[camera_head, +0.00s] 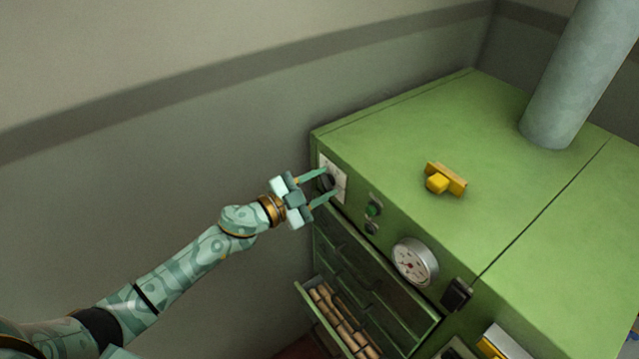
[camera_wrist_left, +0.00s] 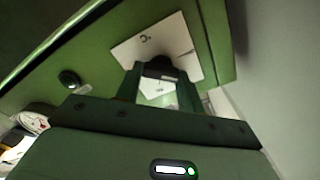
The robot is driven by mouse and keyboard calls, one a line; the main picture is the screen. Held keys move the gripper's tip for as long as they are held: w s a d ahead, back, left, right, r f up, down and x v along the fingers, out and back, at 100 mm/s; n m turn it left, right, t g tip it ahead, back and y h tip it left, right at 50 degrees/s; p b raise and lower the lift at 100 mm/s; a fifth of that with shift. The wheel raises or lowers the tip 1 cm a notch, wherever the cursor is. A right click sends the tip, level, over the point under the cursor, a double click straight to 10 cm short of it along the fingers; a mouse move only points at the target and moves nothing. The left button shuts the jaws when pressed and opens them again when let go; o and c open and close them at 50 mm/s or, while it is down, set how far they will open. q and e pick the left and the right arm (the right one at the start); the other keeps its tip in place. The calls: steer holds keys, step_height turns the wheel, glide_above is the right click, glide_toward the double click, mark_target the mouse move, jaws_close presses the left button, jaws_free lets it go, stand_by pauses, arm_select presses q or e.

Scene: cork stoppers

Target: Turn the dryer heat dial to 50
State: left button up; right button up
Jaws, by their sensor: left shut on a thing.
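The dryer (camera_head: 400,150) is a green metal cabinet. Its heat dial (camera_head: 326,183) is a dark knob on a white scale plate (camera_head: 340,178) at the left end of the front panel. My left gripper (camera_head: 324,183) is shut on the dial, with one finger on each side. In the left wrist view the dark dial (camera_wrist_left: 160,70) sits between the fingers against the white plate (camera_wrist_left: 183,38). The scale marks are mostly hidden or too small to read, so I cannot tell the dial's setting. My right gripper is not in view.
A green button (camera_head: 374,209), a round gauge (camera_head: 414,261) and a dark switch (camera_head: 456,293) line the front panel. A drawer of corks (camera_head: 340,318) stands open below. A yellow object (camera_head: 445,180) lies on top, near a grey duct (camera_head: 570,90).

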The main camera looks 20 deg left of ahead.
arm_select(q)
steer(key=m, duration=0.3)
steer(key=shift+f+m+b, duration=0.1)
steer(key=shift+m+b, duration=0.2)
steer(key=shift+m, duration=0.1)
steer(key=m, duration=0.3)
steer(key=shift+f+m+b, duration=0.1)
steer(key=shift+m+b, duration=0.2)
steer(key=shift+b, duration=0.1)
steer(key=m+b, duration=0.1)
steer(key=m, duration=0.3)
steer(key=shift+f, duration=0.15)
steer(key=shift+m+b, duration=0.75)
steer(key=shift+m, duration=1.35)
steer(key=shift+f, duration=0.1)
steer(key=o, duration=1)
